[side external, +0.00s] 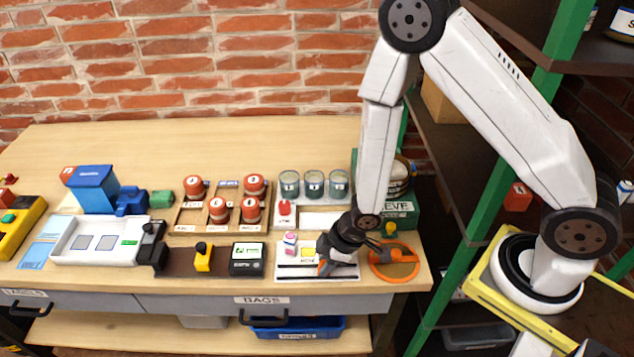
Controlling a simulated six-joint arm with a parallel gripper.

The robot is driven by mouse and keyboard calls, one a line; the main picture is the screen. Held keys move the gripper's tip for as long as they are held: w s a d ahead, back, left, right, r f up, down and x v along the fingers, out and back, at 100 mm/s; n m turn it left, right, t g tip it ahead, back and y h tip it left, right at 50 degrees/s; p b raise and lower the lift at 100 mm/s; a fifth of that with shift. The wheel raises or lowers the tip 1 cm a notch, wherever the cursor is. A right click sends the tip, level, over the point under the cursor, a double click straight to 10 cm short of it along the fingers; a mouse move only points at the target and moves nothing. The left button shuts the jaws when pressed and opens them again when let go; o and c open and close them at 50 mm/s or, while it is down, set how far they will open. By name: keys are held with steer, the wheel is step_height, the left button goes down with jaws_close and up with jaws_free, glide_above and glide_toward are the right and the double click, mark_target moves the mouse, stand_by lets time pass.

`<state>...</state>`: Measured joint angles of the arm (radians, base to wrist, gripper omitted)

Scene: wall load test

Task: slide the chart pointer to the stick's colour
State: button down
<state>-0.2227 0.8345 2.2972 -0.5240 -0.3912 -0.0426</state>
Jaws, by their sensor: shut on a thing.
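A flat white chart board (286,271) lies near the table's front right edge, with a yellow square (308,254) and a dark slot line along its front. I cannot make out a test stick for certain.
A small bottle with a pink cap (290,243) stands at the board's back left. An orange ring (393,262) lies right of my gripper. Behind are grey-green jars (314,184) and a green box (401,212). A dark rail with a yellow slider (203,257) lies left.

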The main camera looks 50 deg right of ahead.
steer(key=shift+s+d, duration=0.15)
steer(key=shift+d, duration=0.05)
stand_by(0.3)
steer(key=shift+c, duration=2.2)
jaws_free()
steer(key=shift+r, duration=0.2)
steer(key=shift+r, duration=3.3)
